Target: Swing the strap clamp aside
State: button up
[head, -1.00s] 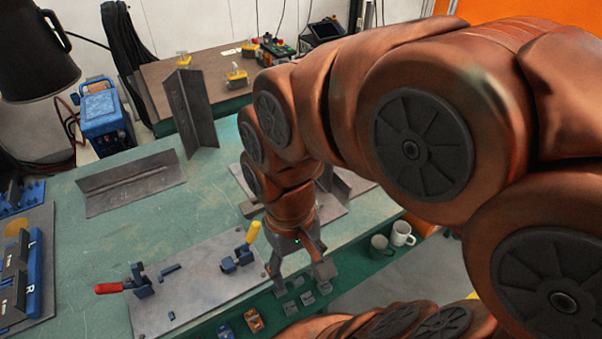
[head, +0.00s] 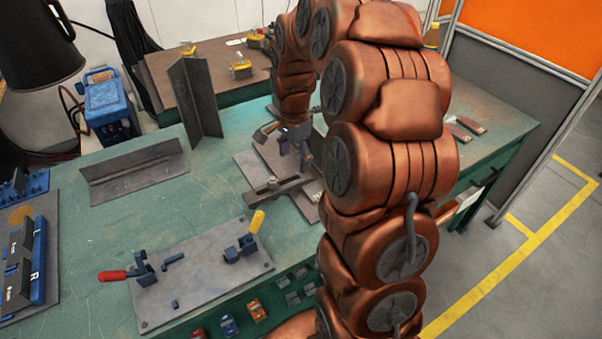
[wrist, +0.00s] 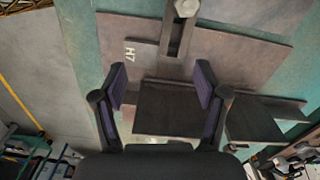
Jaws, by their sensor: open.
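The strap clamp (head: 274,190) is a dark slotted bar lying across the front left part of a grey fixture plate (head: 248,163) on the green bench. In the wrist view its slotted strap (wrist: 176,40) shows at the top, with a round bolt head (wrist: 186,8) on it. My gripper (head: 282,137) is over the back of this plate, beyond the strap. In the wrist view its two fingers are spread, with my gripper (wrist: 161,78) apart from the strap. A dark steel piece (wrist: 165,108) shows between and below the fingers. Part of the fixture is hidden by my arm.
A second plate (head: 200,285) with red-handled (head: 112,275) and yellow-handled (head: 257,222) toggle clamps lies at the front. An upright steel angle (head: 197,100) and a lying one (head: 135,172) stand left of the fixture. Bare bench lies between them.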

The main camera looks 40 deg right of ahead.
aim_at(301, 175)
jog(key=d, duration=0.1)
jog(key=w+d+f+m, duration=0.2)
jog(key=shift+d, duration=0.3)
jog(key=shift+f+p, duration=1)
jog(key=shift+f, duration=2.9)
jog(key=shift+c, duration=0.2)
grip_shut()
